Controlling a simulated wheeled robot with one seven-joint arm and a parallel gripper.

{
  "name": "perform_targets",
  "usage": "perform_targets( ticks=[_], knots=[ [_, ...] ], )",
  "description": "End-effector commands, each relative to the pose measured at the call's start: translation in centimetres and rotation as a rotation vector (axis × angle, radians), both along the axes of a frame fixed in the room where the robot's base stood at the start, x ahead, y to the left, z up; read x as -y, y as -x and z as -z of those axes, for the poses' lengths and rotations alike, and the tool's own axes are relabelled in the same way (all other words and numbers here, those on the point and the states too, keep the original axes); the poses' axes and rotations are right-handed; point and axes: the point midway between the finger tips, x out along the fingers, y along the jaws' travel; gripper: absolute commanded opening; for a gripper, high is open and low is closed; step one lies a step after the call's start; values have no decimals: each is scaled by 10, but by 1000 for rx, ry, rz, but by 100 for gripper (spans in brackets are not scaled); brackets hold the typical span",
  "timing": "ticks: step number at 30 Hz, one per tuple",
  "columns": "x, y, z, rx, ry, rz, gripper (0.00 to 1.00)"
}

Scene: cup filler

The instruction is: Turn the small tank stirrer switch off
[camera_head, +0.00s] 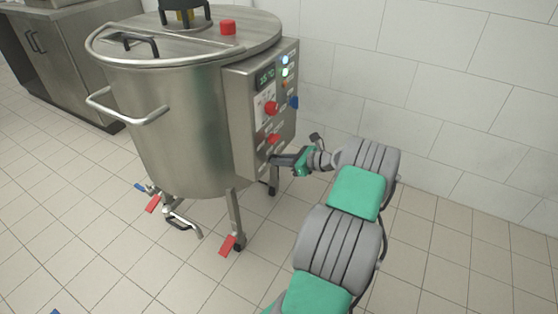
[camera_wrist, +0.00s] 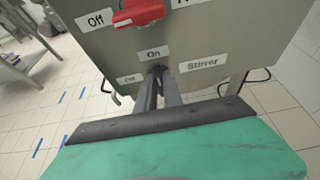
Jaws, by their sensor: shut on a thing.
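The small steel tank (camera_head: 178,120) stands on legs, with a control box (camera_head: 250,140) on its right side. In the wrist view the stirrer switch (camera_wrist: 157,68) is a small dark knob low on the panel, between the labels "Off" and "Stirrer" and under "On". My gripper (camera_wrist: 159,78) is shut on it, the fingers close together and reaching up to the panel. The fingers hide most of the switch, so I cannot tell which way it points. In the head view my gripper (camera_head: 273,160) reaches the lower part of the box from the right.
A red rotary knob (camera_wrist: 139,12) sits just above the switch, with its own "Off" label. The box also has a display (camera_head: 265,77), another red knob (camera_head: 271,108) and a blue knob (camera_head: 294,102). A white tiled wall (camera_head: 440,90) stands behind. The floor at right is clear.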

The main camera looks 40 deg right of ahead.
Motion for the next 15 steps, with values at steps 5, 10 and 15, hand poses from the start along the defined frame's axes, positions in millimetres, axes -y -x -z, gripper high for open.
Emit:
perform_targets(
  ticks=[5,10,15],
  knots=[
    [0,0,0,0,0,-1,0],
    [0,0,-1,5,14,0,0],
    [-1,1,-3,23,64,0,0]
  ],
)
